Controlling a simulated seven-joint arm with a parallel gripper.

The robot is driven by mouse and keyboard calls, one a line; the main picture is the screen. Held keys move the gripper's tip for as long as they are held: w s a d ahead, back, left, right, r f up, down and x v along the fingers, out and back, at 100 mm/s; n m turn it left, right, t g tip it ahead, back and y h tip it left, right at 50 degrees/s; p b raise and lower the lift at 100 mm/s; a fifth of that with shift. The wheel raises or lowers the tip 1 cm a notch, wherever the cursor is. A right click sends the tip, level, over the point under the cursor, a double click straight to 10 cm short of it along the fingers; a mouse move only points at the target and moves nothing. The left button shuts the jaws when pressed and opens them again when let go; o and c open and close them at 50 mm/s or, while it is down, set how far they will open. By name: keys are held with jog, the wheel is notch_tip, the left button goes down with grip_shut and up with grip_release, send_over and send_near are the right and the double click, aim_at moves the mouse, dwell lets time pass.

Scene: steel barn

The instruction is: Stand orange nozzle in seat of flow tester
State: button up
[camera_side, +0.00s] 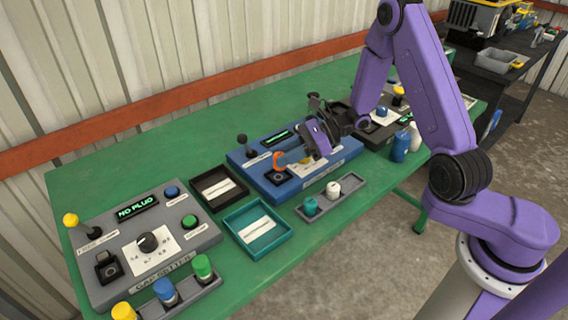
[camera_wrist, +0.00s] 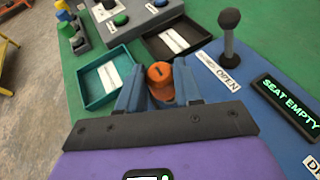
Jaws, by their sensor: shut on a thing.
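The orange nozzle (camera_side: 279,160) is held between the fingers of my gripper (camera_side: 290,158), above or close to the dark square seat (camera_side: 278,178) of the blue flow tester (camera_side: 255,156). Whether it touches the seat is hard to tell. In the wrist view the orange nozzle (camera_wrist: 160,73) shows its round end between the two blue fingers of my gripper (camera_wrist: 160,88). The flow tester's display (camera_wrist: 288,106) reads SEAT EMPTY. Its black-knobbed lever (camera_wrist: 229,38) stands upright beside an OPEN label. The seat is hidden in the wrist view.
A black tray (camera_side: 203,183) and a teal tray (camera_side: 236,218) lie left of the tester. A grey rack (camera_side: 346,206) with green and white pieces stands in front. A grey gap setter (camera_side: 203,236) is at left. Blue bottles (camera_side: 400,147) stand at right.

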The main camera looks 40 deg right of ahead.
jog(key=shift+w+a+f, duration=0.1)
jog(key=shift+w+f, duration=0.05)
jog(key=shift+f, duration=0.75)
jog(key=shift+w+f, duration=0.1)
jog(key=shift+f, duration=0.8)
jog(key=shift+f, duration=0.15)
jog(key=o, duration=1)
